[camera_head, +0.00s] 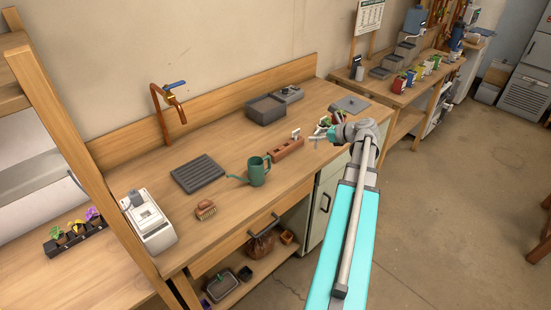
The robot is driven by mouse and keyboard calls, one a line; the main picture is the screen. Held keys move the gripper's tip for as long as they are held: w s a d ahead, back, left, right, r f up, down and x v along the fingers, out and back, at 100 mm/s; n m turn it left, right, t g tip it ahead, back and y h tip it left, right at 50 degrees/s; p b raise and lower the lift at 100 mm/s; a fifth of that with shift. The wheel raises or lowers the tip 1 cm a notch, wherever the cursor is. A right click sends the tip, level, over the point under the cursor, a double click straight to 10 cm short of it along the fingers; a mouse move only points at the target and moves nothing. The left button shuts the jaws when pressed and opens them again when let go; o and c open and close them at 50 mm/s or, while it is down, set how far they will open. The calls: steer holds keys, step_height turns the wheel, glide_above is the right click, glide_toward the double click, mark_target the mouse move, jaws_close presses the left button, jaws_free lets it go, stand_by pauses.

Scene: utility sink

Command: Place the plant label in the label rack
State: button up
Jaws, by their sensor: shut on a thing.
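My gripper (318,138) is over the right part of the workbench, its fingers pointing left. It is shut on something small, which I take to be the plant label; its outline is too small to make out. A reddish-brown block with slots, which looks like the label rack (285,150), lies on the bench just left of and below the fingertips. A small whitish tag (296,134) shows at the rack's right end; I cannot tell whether it stands in a slot. My gripper appears apart from the rack.
A green watering can (258,171) stands left of the rack, near a brush (205,209) and a dark ribbed tray (198,173). A dark basin (266,109) is behind. Green plants (325,123) are close behind my gripper. A grey flat piece (349,104) lies at right.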

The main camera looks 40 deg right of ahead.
steer(key=n+y+b, duration=0.2)
steer(key=b, duration=0.1)
glide_above(286, 148)
steer(key=a, duration=0.4)
step_height(286, 148, down, 3)
steer(key=shift+w+a+g, duration=0.1)
steer(key=shift+w+g, duration=0.3)
steer(key=shift+w, duration=0.35)
step_height(286, 148, down, 6)
steer(key=b, duration=0.6)
steer(key=shift+f, duration=0.15)
steer(key=shift+f+b, duration=1.85)
steer(key=shift+b, duration=0.1)
steer(key=shift+f, duration=0.1)
steer(key=o, duration=0.8)
steer(key=shift+c, duration=0.2)
